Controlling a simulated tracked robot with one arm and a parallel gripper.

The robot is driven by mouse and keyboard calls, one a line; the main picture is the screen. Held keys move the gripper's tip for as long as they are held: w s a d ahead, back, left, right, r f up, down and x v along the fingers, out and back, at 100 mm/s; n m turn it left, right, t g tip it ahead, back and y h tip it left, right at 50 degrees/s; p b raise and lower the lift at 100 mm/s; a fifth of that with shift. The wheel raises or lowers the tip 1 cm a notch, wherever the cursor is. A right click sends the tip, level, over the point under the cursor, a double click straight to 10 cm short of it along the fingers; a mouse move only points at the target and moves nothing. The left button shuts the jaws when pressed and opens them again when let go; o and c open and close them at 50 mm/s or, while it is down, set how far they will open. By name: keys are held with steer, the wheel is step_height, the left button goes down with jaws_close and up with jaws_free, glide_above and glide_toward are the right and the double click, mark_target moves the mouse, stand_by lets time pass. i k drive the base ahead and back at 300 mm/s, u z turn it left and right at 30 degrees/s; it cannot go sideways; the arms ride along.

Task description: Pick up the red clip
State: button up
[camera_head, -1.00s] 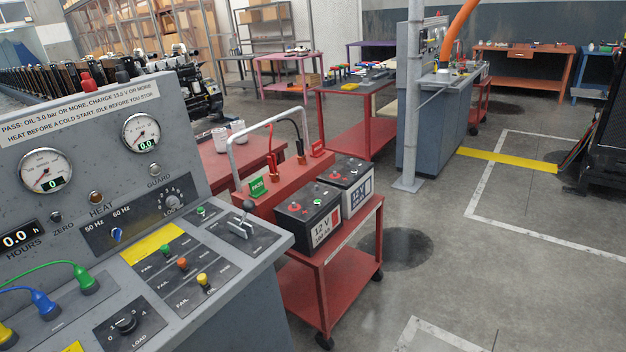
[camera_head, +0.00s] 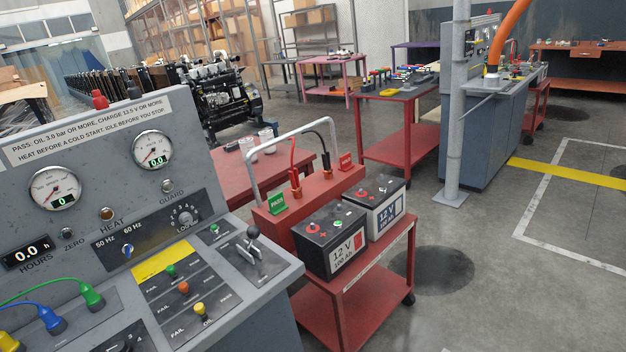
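A red clip (camera_head: 295,178) stands on the red box of the battery cart, on a red cable at the foot of the grey hoop handle. A second clip with a black cable (camera_head: 326,161) stands to its right. Two batteries (camera_head: 330,237) marked 12 V sit on the cart in front of them. My gripper is not in view, so its state is hidden.
A grey control console (camera_head: 90,240) with gauges, switches and plugged cables fills the left foreground, close to the red cart (camera_head: 375,272). A grey post (camera_head: 457,110) stands beyond the cart. The floor at right (camera_head: 520,270) is clear.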

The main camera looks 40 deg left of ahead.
mark_target(293, 177)
steer(key=z, duration=0.05)
steer(key=i, duration=1.3)
steer(key=u, duration=0.4)
steer(key=i, duration=1.25)
steer(key=u, duration=1.3)
steer(key=i, duration=0.85)
steer(key=u, duration=0.5)
